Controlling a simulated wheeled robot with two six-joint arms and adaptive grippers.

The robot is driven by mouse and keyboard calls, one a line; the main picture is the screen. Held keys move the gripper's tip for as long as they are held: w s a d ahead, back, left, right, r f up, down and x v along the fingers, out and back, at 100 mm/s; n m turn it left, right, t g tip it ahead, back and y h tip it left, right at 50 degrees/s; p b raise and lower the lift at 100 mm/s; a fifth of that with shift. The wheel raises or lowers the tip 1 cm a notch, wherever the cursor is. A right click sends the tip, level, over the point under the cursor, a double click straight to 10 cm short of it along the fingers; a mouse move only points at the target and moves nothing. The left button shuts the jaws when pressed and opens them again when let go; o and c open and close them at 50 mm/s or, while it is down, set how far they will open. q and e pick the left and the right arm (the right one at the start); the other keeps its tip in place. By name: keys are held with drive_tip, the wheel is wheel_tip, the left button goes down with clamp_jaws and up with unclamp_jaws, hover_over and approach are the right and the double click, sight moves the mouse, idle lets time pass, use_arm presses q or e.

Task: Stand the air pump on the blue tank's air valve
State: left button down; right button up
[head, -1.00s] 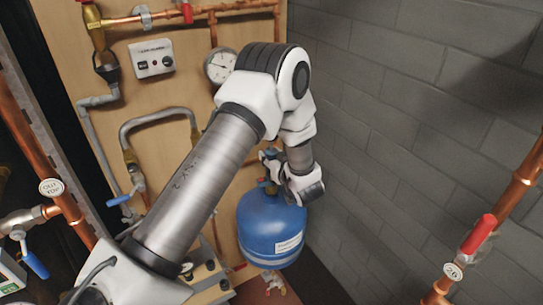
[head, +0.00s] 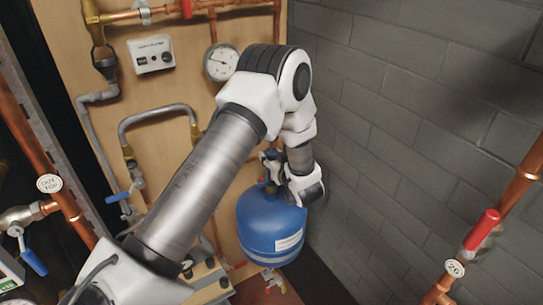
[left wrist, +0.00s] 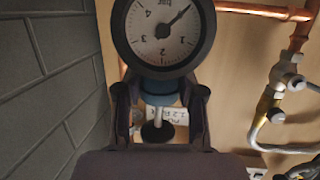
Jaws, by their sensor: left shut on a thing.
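The blue tank (head: 270,226) stands low against the board, upright, with a label on its front and its valve (head: 268,187) on top. My left gripper (head: 270,160) is just above the tank top, shut on the air pump, which is small and partly hidden in the head view. In the left wrist view the air pump shows a round dark-rimmed gauge (left wrist: 163,33) with a blue collar below it, between the two fingers (left wrist: 160,98). A pale stem and dark round end show beyond the collar. I cannot tell whether pump and valve touch. My right gripper is not in view.
A grey block wall (head: 420,140) is close on the right of the tank. The wooden board behind carries copper pipes, a white-faced gauge (head: 221,63) and a control box (head: 152,54). A red-handled valve (head: 482,229) stands on a pipe at the right.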

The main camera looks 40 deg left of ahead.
use_arm(q)
drive_tip(key=shift+f+b, duration=0.3)
drive_tip(key=shift+f, duration=0.25)
drive_tip(key=shift+s+f+b, duration=0.15)
drive_tip(key=shift+f+b, duration=0.2)
drive_tip(key=shift+f, duration=0.15)
idle(0.9)
drive_tip(key=c, duration=0.6)
unclamp_jaws()
drive_tip(key=shift+p+v, duration=1.05)
drive_tip(key=shift+v, duration=3.2)
